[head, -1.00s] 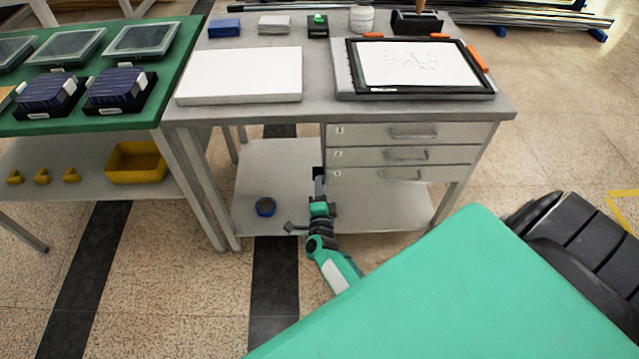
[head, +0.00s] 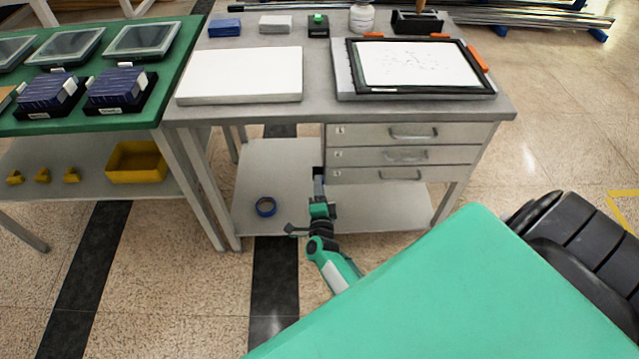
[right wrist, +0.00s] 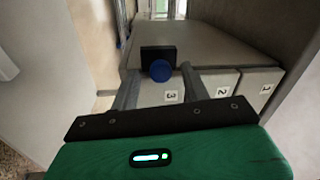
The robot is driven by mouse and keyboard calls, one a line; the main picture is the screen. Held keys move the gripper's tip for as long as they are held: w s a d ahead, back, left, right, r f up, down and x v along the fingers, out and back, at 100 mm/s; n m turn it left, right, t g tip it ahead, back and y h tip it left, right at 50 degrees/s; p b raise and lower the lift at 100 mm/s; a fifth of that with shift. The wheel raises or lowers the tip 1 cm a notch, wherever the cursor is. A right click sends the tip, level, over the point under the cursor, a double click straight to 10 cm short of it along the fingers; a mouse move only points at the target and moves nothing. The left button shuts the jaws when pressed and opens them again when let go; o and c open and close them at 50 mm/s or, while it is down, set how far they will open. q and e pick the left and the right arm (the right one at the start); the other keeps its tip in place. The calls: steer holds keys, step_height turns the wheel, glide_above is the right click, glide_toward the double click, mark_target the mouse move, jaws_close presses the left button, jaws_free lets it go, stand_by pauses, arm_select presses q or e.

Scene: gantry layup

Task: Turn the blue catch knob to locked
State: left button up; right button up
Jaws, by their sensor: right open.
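The blue catch knob (right wrist: 161,70) sits on a black plate (right wrist: 150,53) at the edge of the drawer unit, beside the drawer labelled 3 (right wrist: 171,96), in the right wrist view. My right gripper (right wrist: 160,76) is open, with one finger on each side of the knob in that picture. I cannot tell whether the fingers touch it. In the head view my right gripper (head: 319,190) is at the lower left corner of the drawer unit (head: 370,157), and the knob cannot be made out there. The knob's turn position is unclear. My left gripper is out of view.
The grey workbench (head: 320,70) stands over the drawer unit and a lower shelf (head: 275,165). A bench leg (head: 213,190) stands further left. A green-topped table (head: 130,115) is at the left.

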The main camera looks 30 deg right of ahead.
steer(key=v, duration=1.3)
steer(key=shift+s+a, duration=0.2)
steer(key=shift+w, duration=0.1)
